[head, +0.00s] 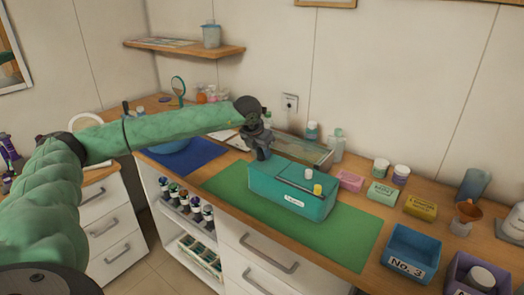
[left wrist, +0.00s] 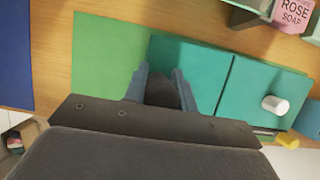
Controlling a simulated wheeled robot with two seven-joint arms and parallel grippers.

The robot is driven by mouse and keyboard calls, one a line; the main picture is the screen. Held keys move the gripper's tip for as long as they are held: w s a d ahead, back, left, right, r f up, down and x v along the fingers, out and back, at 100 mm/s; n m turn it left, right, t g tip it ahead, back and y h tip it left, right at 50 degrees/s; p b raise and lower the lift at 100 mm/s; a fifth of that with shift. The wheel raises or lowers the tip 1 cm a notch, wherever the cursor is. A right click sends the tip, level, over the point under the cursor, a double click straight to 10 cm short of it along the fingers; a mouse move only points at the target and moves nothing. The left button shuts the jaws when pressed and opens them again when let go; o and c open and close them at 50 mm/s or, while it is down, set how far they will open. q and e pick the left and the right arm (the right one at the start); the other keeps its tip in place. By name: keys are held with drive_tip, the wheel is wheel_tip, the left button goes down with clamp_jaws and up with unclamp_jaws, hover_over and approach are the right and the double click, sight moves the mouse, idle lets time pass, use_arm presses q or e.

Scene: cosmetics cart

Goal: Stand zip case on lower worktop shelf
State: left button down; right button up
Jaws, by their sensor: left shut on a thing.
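A teal case (head: 285,191) with a white label on its front sits on or just above the green mat (head: 350,245). It is the one case-like thing I see, and I take it as the zip case. My left gripper (head: 262,155) reaches down onto its left end from above. In the left wrist view the fingers (left wrist: 162,88) stand over the teal case (left wrist: 205,75), with a dark part between them. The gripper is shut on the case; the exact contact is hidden. A low, clear shelf-like piece (head: 312,150) stands behind the case. My right gripper is not in view.
Pink, green and yellow boxes and jars line the back right. A blue bin (head: 412,253) stands at the front right. An open rack (head: 187,208) below the worktop holds several bottles. A wooden wall shelf (head: 215,51) is above. The mat's front right is clear.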

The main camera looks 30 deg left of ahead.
use_arm(q)
drive_tip(key=shift+f, duration=0.3)
idle(0.4)
drive_tip(key=c, duration=1.1)
unclamp_jaws()
drive_tip(key=shift+f, duration=0.1)
drive_tip(key=shift+c, duration=0.2)
